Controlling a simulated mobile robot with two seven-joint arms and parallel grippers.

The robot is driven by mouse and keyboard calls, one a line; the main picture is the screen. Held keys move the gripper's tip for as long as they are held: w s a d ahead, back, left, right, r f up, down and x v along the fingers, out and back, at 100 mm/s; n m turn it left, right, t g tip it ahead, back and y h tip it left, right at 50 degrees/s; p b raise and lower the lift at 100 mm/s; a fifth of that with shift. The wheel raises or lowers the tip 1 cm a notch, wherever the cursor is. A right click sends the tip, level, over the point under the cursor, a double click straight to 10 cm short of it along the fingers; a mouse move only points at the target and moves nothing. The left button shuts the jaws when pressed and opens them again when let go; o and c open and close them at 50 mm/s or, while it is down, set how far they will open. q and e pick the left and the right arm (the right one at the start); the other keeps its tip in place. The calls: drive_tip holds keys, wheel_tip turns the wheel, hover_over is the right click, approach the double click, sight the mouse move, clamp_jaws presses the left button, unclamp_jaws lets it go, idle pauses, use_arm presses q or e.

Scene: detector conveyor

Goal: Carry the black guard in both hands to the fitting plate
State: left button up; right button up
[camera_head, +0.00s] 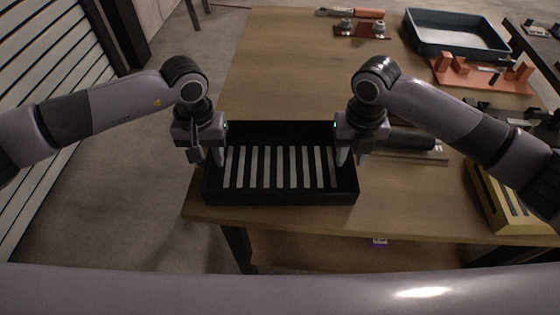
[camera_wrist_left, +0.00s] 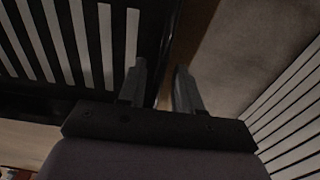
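The black guard (camera_head: 281,197), an open black frame with a row of pale slots, lies at the near left of the wooden table. My left gripper (camera_head: 207,158) is at its left side wall; the wrist view shows its two fingers (camera_wrist_left: 160,85) apart, one on each side of the guard's wall (camera_wrist_left: 158,45), with a gap beside the wall. My right gripper (camera_head: 350,158) is at the right side wall, its fingers apart and straddling it. I cannot tell for sure which plate is the fitting plate; an orange-red plate with upright blocks (camera_head: 483,76) lies at the back right.
A blue-grey tray (camera_head: 456,36) and a reddish plate with metal knobs (camera_head: 360,31) are at the back. A dark cylinder on a plate (camera_head: 412,140) lies right of the guard. A yellow slotted block (camera_head: 494,198) is at the right. The table's middle (camera_head: 285,75) behind the guard is clear.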

use_arm(q)
clamp_jaws()
use_arm(e)
clamp_jaws()
use_arm(q)
drive_tip(key=shift+w+r, duration=0.1)
drive_tip(key=shift+r, duration=0.05)
use_arm(e)
drive_tip(key=shift+r, duration=0.1)
idle(0.8)
